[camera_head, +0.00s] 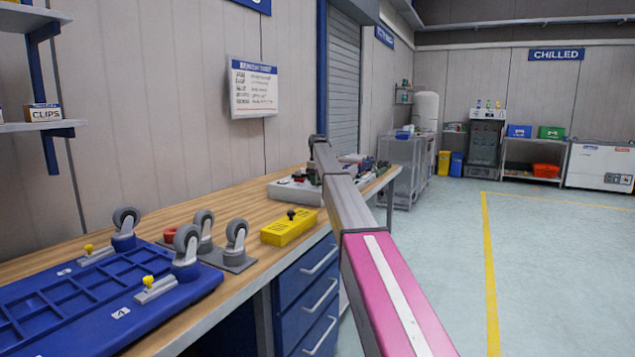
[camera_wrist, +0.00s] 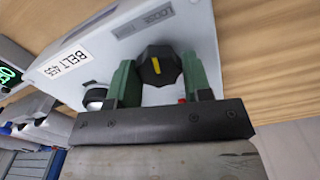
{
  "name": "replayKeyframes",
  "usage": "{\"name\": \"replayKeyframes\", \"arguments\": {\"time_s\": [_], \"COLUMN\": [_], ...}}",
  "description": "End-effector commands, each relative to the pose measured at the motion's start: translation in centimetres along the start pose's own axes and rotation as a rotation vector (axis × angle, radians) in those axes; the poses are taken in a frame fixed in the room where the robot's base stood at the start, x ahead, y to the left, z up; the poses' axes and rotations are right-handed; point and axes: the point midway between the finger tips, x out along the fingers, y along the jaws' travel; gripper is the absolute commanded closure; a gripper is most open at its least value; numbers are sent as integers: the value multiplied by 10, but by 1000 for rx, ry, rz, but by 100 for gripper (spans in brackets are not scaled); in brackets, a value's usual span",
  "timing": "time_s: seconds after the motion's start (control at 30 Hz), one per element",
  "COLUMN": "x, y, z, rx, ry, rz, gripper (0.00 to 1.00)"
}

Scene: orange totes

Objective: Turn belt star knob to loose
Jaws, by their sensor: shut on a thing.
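The black star knob (camera_wrist: 164,66), with a yellow pointer mark, sits on a light grey housing (camera_wrist: 205,40) in the wrist view. Its mark runs nearly upright in the picture. A label reading BELT 455 (camera_wrist: 68,63) is left of it. A small plate (camera_wrist: 143,24) above the knob has lettering too blurred to read surely. My gripper (camera_wrist: 159,68) has its two green fingers on either side of the knob and is shut on it. In the head view my arm reaches over the bench and hides the gripper and the knob.
The wooden bench (camera_head: 258,198) holds a blue caster dolly (camera_head: 95,300), a yellow box (camera_head: 289,228) and several small items at its far end. A red spot (camera_wrist: 182,100) shows by the right finger. The floor (camera_head: 560,270) at right is clear.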

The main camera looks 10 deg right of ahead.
Motion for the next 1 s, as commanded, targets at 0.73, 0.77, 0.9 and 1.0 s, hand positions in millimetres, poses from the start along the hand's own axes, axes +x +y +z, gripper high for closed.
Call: {"name": "replayKeyframes", "arguments": {"time_s": [0.73,0.77,0.9,1.0], "x": [-1,-1,-1,-1], "y": [0,0,0,0], "z": [0,0,0,0], "rx": [-264,-265,-265,-264], "ry": [1,1,1,1], "rz": [1,1,1,1], "gripper": [78,78,78,78]}}
